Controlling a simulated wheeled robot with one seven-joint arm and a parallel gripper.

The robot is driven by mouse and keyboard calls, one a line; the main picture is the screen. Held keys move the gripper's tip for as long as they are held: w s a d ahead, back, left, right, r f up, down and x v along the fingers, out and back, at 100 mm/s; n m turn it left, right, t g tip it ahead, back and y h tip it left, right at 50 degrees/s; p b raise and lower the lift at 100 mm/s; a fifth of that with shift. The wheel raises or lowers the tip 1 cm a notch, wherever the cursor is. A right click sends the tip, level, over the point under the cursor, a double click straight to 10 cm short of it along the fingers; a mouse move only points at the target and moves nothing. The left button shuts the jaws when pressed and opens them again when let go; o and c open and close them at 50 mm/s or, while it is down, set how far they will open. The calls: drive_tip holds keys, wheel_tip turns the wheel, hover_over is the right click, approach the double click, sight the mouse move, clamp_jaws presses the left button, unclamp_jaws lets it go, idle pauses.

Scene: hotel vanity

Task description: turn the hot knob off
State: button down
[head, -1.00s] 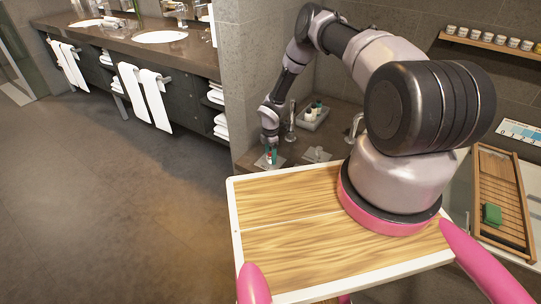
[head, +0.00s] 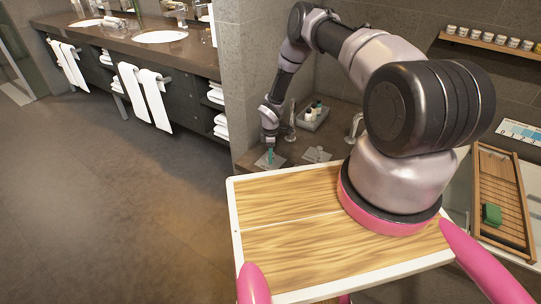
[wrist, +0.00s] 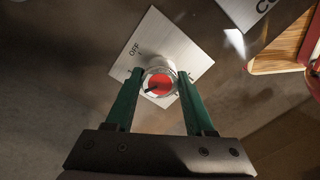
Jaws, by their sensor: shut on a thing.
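The hot knob (wrist: 160,84) is round with a red top and a pale rim, on a square metal plate (wrist: 168,45). A dark pointer mark on the red top points to the lower left in the wrist view. The word OFF is printed on the plate, up and left of the knob. My gripper (wrist: 156,82) has its two green fingers on either side of the knob, shut on it. In the head view my gripper (head: 270,156) is down at the counter over the plate, and the knob is hidden there.
A tray with small bottles (head: 313,115) and a faucet (head: 353,127) stand close by. A wooden rack with a green block (head: 492,214) is at the right.

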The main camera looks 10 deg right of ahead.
drive_tip(key=m, duration=1.3)
idle(0.5)
drive_tip(key=shift+c, duration=1.3)
unclamp_jaws()
drive_tip(key=shift+r, duration=0.1)
wheel_tip(320, 180, up, 11)
drive_tip(key=shift+f, duration=0.2)
